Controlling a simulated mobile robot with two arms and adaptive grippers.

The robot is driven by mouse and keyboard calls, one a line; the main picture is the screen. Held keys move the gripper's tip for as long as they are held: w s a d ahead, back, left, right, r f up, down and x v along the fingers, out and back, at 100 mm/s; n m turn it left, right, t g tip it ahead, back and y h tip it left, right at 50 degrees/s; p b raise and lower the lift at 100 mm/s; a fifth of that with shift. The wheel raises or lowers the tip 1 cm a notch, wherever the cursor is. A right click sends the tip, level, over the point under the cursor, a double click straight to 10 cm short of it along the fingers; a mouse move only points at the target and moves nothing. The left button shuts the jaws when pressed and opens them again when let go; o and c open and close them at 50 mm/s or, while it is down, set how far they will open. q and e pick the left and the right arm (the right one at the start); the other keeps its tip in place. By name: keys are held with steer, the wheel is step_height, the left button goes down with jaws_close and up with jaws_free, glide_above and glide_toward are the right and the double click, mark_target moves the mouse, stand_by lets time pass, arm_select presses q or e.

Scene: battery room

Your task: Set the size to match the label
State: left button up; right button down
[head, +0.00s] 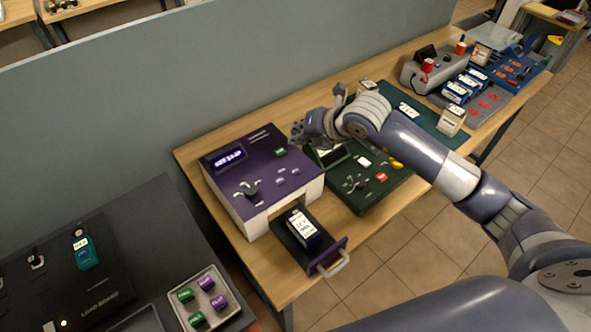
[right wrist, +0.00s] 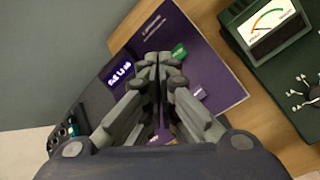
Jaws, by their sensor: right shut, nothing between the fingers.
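The purple machine (head: 235,168) stands on the wooden bench, with a lit display (head: 228,157) whose word I cannot read surely. A dark selector knob (head: 250,188) with white marks around it is on its top panel. Its front drawer (head: 329,254) is pulled out and holds a battery block with a white label (head: 301,224), its print too small to read. My right gripper (head: 297,133) is shut and empty above the panel's back right. In the right wrist view its fingers (right wrist: 160,62) point at the panel near a green button (right wrist: 179,51); the knob is hidden there.
A green tester (head: 377,190) with a gauge (right wrist: 271,24) stands right of the machine. A grey device (head: 412,75) and labelled blocks fill the bench's far end. A dark table with a tray (head: 183,293) of green and purple blocks is at lower left. A grey partition rises behind.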

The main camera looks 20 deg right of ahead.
steer(key=b, duration=0.4)
glide_above(298, 169)
step_height(298, 169, down, 7)
steer(key=shift+s+f, duration=0.1)
steer(key=shift+f, duration=0.1)
steer(key=shift+f+b, duration=0.6)
steer(key=shift+f, duration=0.05)
stand_by(0.6)
steer(key=shift+f+b, duration=0.4)
steer(key=shift+b, duration=0.2)
steer(key=shift+f+b, duration=0.4)
steer(key=shift+b, duration=0.1)
stand_by(0.4)
stand_by(0.3)
steer(key=shift+r+p, duration=0.35)
steer(key=shift+r, duration=0.45)
